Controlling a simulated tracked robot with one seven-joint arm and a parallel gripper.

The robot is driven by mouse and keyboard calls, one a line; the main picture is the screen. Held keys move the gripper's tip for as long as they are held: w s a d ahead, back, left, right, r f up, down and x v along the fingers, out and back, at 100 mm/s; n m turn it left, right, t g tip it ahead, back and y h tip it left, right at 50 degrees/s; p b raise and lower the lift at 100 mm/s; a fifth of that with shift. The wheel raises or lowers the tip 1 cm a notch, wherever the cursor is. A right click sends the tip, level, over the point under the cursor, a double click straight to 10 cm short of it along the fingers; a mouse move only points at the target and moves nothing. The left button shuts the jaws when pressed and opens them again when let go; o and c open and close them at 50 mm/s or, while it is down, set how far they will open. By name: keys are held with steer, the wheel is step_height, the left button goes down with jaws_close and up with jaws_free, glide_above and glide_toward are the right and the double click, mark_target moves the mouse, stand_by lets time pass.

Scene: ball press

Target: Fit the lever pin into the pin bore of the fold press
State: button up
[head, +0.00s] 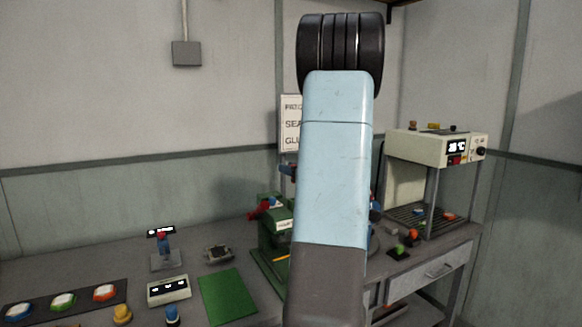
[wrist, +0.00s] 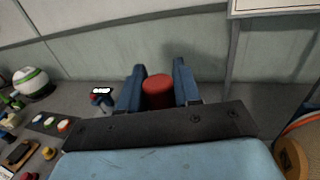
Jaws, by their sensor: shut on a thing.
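In the wrist view my gripper (wrist: 159,82) has its two blue fingers on either side of a red, round-ended piece (wrist: 158,92), which I take to be the lever pin. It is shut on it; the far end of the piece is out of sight. In the head view the green fold press (head: 272,238) stands on the bench, with a red part at its upper left. My own blue arm covers its right side and hides my gripper there. The pin bore cannot be made out in either view, nor whether the pin touches the press.
On the bench left of the press lie a green mat (head: 227,297), a white display box (head: 168,290) and a row of coloured buttons (head: 62,300). A cream machine on legs (head: 436,146) stands at the right. A grey wall is behind.

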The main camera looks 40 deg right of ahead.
steer(key=shift+f, duration=2.3)
steer(key=shift+s+f, duration=0.1)
steer(key=shift+f, duration=2.15)
stand_by(0.4)
steer(key=o, duration=1.1)
steer(key=shift+s, duration=0.1)
steer(key=s, duration=1.3)
steer(key=shift+s+d+f, duration=0.1)
steer(key=shift+s+d, duration=0.05)
steer(key=shift+s, duration=0.15)
